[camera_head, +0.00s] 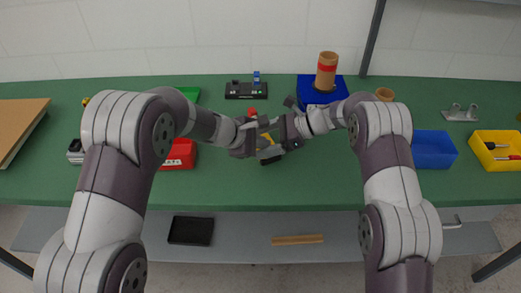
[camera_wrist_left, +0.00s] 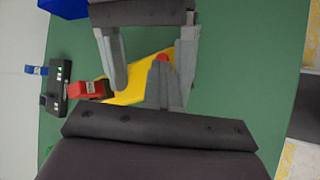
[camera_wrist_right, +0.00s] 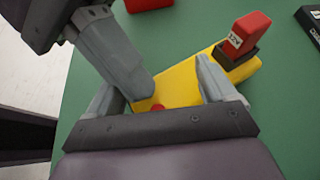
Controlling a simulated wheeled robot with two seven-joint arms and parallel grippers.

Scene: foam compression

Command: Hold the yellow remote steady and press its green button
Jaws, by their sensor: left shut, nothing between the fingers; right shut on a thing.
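The yellow remote (camera_wrist_right: 178,85) is between the fingers of my right gripper (camera_wrist_right: 160,76), which is shut on it. A red button (camera_wrist_right: 158,107) shows on the remote; no green button can be made out. My left gripper (camera_wrist_left: 165,82) is shut and empty, with its fingertips over the remote, close to the red button. Whether they touch it cannot be told. The remote also shows in the left wrist view (camera_wrist_left: 138,75), partly covered by the fingers. In the head view only a bit of its yellow (camera_head: 266,137) shows between my grippers.
A red labelled block in a black base (camera_wrist_right: 243,37) is at the remote's far end. Behind stand a black device (camera_head: 245,95) and a blue tray with a brown cylinder (camera_head: 326,72). A red bin (camera_head: 178,160) is at left, blue (camera_head: 433,148) and yellow bins (camera_head: 497,150) at right.

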